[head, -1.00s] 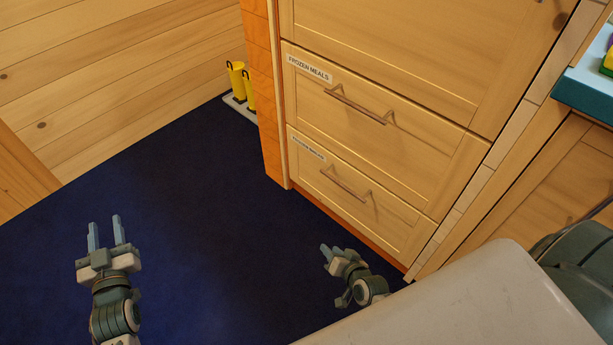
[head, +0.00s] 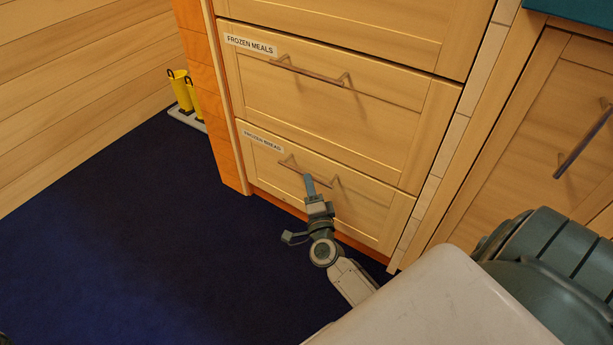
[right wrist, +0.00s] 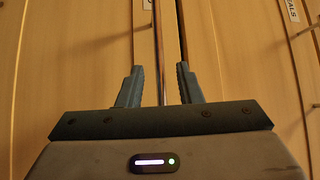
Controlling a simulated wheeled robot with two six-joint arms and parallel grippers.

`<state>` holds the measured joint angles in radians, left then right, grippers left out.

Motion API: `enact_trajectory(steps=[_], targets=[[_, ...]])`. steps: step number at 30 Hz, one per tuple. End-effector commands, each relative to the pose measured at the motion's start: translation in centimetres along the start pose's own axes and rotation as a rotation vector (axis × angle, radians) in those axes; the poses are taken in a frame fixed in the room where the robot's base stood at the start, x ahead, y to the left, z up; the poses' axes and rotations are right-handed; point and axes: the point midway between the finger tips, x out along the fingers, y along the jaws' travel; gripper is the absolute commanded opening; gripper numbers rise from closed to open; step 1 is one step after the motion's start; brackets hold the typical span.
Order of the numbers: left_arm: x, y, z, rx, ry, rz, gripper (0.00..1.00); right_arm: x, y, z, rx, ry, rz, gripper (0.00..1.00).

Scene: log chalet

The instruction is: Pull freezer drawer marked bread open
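The freezer drawer labelled "FROZEN BREAD" (head: 365,212) is the lowest wooden front in the head view, and it looks flush and closed. Its thin metal bar handle (head: 291,167) runs along its upper part. My right gripper (head: 309,182) is in front of this handle, its fingers pointing at it. In the right wrist view the two fingers (right wrist: 158,88) stand apart. The handle bar (right wrist: 161,60) runs lengthwise between them, touching neither finger visibly. The right gripper hides part of the drawer front. My left gripper is out of view.
The "FROZEN MEALS" drawer (head: 330,108) with its own handle is directly above, closed. A cabinet door (head: 530,120) with a dark handle is at the right. The dark blue floor (head: 130,230) is clear.

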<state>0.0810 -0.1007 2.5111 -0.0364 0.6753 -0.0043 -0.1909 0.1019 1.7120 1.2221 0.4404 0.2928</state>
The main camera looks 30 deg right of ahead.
Motion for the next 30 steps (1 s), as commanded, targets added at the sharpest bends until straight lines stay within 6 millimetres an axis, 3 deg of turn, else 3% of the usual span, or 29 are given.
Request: enact_trajectory(steps=[3,7,19,24,30], targets=[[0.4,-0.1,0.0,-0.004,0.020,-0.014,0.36,2.2,0.0,0.0,0.000,-0.001,-0.002,0.32],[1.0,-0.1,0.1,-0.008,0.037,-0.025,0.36,3.6,0.1,0.0,-0.001,0.000,0.000,0.32],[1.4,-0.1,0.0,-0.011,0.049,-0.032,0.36,4.4,0.1,0.0,-0.001,-0.001,0.001,0.32],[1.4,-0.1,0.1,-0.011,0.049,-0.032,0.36,4.4,0.1,0.0,-0.002,-0.001,0.001,0.01],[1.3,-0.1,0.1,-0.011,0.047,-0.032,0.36,4.4,0.1,0.0,-0.001,-0.001,0.001,0.00]])
